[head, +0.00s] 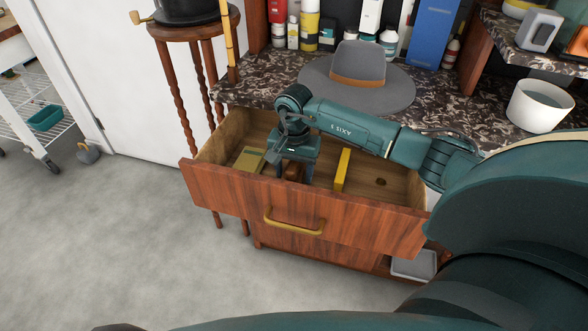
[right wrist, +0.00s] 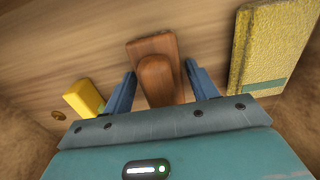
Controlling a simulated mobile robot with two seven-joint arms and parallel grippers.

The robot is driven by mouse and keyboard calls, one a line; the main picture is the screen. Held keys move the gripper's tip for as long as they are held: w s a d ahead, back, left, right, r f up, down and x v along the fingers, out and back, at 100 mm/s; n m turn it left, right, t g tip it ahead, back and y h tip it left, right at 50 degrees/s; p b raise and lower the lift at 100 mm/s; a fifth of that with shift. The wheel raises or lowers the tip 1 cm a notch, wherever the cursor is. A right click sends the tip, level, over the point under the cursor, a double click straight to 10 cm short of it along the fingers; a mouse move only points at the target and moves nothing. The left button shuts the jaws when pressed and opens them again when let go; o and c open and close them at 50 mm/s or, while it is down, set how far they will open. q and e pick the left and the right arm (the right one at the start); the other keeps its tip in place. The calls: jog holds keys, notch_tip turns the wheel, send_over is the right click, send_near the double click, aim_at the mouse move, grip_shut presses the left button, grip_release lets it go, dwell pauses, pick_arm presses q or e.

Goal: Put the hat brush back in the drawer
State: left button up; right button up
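The drawer (head: 310,213) is pulled open below the marble-like top. The hat brush (head: 294,174), a brown wooden piece, lies on the drawer floor and also shows in the right wrist view (right wrist: 156,75). My right gripper (head: 293,168) reaches down into the drawer over it. In the right wrist view my right gripper (right wrist: 160,72) has its two fingers apart, one on each side of the brush, with narrow gaps visible. The brush's near end is hidden behind the gripper body. My left gripper is not in view.
A yellow-olive block (head: 249,160) lies left of the gripper in the drawer, and a yellow bar (head: 342,169) lies right. A grey hat (head: 358,75) sits on the top behind my arm. A white bowl (head: 540,105) stands at right. Bottles line the back.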

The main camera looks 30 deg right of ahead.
aim_at(294, 164)
jog(key=shift+o, duration=0.3)
jog(key=shift+r, duration=0.5)
pick_arm(q)
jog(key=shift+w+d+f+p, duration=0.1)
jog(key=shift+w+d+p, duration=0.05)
jog(key=shift+p, duration=0.15)
pick_arm(e)
notch_tip(294, 164, up, 11)
jog(key=shift+r, duration=0.2)
